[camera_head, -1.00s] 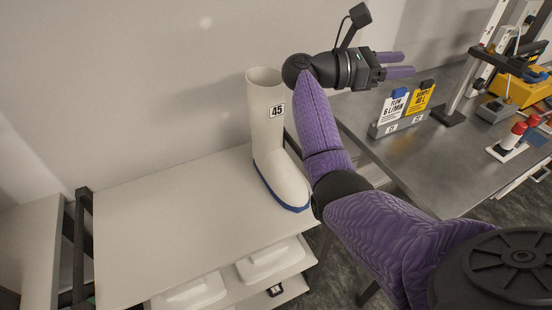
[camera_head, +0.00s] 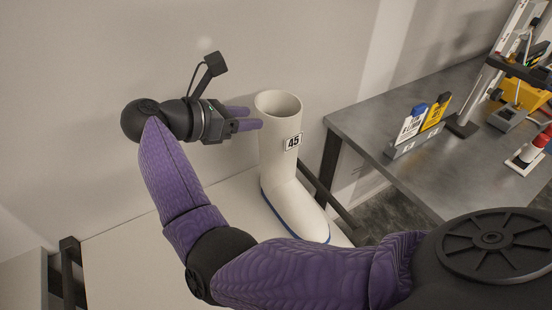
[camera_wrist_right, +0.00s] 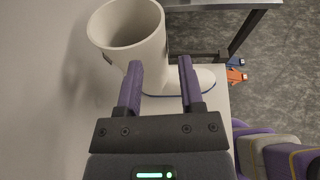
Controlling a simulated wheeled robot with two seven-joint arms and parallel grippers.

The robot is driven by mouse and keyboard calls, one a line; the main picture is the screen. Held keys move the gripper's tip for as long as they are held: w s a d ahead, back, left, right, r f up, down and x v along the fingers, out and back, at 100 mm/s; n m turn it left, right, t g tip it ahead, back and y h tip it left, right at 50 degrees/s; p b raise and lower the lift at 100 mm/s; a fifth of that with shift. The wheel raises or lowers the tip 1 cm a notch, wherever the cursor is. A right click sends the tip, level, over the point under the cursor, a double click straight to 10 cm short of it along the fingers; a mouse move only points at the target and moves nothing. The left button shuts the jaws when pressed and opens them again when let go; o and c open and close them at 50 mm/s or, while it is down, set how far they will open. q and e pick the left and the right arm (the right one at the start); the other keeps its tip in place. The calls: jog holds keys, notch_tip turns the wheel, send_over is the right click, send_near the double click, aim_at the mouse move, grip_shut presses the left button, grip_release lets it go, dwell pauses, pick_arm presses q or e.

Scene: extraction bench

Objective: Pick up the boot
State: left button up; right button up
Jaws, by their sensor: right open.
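The boot (camera_head: 283,165) is tall and white with a blue sole edge and a "45" label. It stands upright on the white shelf top (camera_head: 112,252), toe pointing to the lower right. It also shows in the right wrist view (camera_wrist_right: 128,32), with its open top at the upper left. My right gripper (camera_head: 250,117) is open at the left of the boot's shaft, near its upper part. In the right wrist view the two purple fingers (camera_wrist_right: 160,75) point at the boot, with nothing held between them. Whether a finger touches the shaft I cannot tell. My left gripper is not in view.
A grey metal table (camera_head: 378,140) stands to the right, with a sign holder (camera_head: 415,136) and other equipment on it. A wall rises close behind the boot. A dark frame post (camera_head: 70,270) stands at the shelf's left end.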

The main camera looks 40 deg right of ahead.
aim_at(286, 120)
jog(key=x, duration=0.3)
jog(key=p+x, duration=0.1)
jog(key=x, duration=0.2)
jog(key=p+x, duration=0.1)
jog(key=x, duration=0.2)
jog(key=shift+s+d+f, duration=0.1)
jog(key=shift+s+d, duration=0.2)
jog(key=shift+d+f, duration=0.1)
jog(key=shift+d, duration=0.05)
jog(key=shift+c, duration=0.3)
grip_shut()
dwell(0.4)
